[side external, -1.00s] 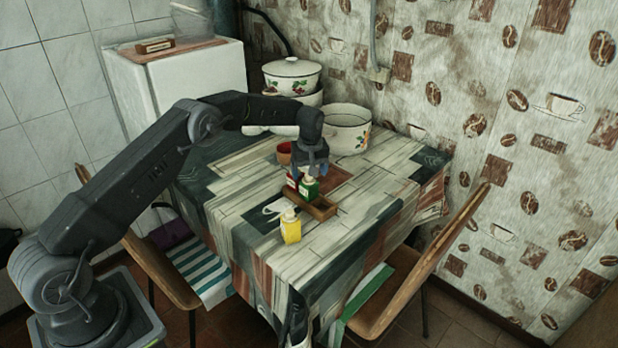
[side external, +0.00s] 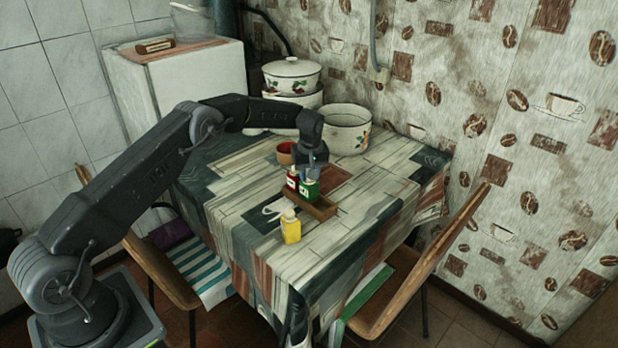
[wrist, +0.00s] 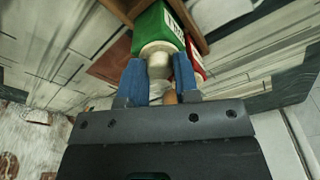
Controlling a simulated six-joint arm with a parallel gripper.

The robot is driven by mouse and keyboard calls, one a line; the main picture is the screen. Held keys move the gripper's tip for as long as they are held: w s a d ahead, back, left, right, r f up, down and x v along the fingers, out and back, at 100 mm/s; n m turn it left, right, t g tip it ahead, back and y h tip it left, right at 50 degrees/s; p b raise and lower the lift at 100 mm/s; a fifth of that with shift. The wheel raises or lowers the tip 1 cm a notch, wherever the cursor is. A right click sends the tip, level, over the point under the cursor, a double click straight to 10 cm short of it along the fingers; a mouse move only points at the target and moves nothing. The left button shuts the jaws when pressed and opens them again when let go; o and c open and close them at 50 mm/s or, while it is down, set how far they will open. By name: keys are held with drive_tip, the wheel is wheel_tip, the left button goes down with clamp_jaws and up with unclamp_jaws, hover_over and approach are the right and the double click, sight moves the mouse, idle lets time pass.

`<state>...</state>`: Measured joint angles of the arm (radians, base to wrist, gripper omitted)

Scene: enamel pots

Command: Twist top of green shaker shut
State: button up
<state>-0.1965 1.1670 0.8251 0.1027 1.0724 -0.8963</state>
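The green shaker (side external: 309,189) stands upright in the wooden tray on the table, with a white label and a pale top. In the wrist view the green shaker (wrist: 160,28) shows its pale top (wrist: 158,64) between the two blue fingers of my gripper (wrist: 160,78). The fingers lie against both sides of the top, and no gap shows. In the side view my gripper (side external: 314,168) points down over the shaker and hides most of its top.
A red bottle (side external: 292,179) stands close beside the green shaker. A wooden tray (side external: 324,209) holds both. A yellow bottle (side external: 291,228) stands in front, outside the tray. A brown bowl (side external: 285,153) and a white pot (side external: 347,130) are behind. The right of the table is clear.

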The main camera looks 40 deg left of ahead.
drive_tip(key=shift+c, duration=1.2)
drive_tip(key=m, duration=0.4)
drive_tip(key=shift+m+h, duration=0.3)
drive_tip(key=shift+m, duration=1.2)
